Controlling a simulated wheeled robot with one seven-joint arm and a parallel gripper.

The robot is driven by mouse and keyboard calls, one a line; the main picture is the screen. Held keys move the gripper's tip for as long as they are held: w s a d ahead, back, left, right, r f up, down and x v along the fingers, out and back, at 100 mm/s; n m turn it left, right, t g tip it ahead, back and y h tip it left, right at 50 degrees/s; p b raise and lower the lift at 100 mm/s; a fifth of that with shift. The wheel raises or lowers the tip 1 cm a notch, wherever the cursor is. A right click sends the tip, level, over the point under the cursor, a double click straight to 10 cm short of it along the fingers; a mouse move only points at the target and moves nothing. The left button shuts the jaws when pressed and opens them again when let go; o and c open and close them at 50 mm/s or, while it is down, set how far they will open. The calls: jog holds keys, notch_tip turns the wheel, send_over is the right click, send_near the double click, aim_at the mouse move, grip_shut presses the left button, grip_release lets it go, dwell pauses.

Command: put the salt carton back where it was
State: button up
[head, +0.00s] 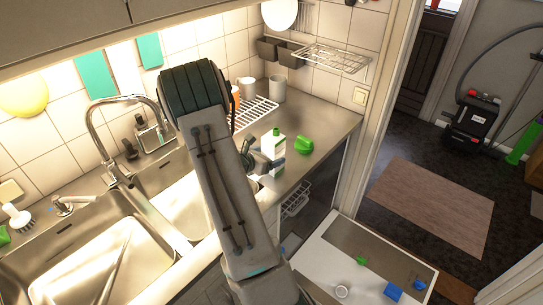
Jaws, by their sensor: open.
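A white carton with green markings (278,141), which looks like the salt carton, stands upright on the steel counter right of the sinks. My gripper (267,160) is at the carton's lower left side, partly hidden behind my arm. Its jaws are open, with dark finger parts close to the carton. I cannot tell whether they touch it. A green object (304,145) lies on the counter just right of the carton.
A white wire rack (255,110) with cups (277,89) stands behind the carton. The double sink and tap (110,140) are at left. A wall-mounted wire shelf (331,59) hangs above. Lower right, a white-edged surface holds small blue (393,292) and green items. Bare counter lies right of the rack.

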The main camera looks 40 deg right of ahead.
jog(key=s+a+r+m+t+y, duration=0.1)
jog(key=s+a+r+m+y, duration=0.3)
jog(key=a, duration=0.8)
jog(key=s+a+r+m+y+b, duration=0.1)
jog(key=s+a+r+m+y, duration=0.4)
jog(key=a, duration=0.7)
jog(key=s+a+r+m+t+y, duration=0.1)
jog(key=s+a+r+m+y, duration=0.3)
jog(key=s+a+r+m, duration=0.4)
jog(key=a+m, duration=0.2)
jog(key=a, duration=0.2)
jog(key=shift+a+r+t+y, duration=0.15)
jog(key=shift+a+t+y, duration=0.15)
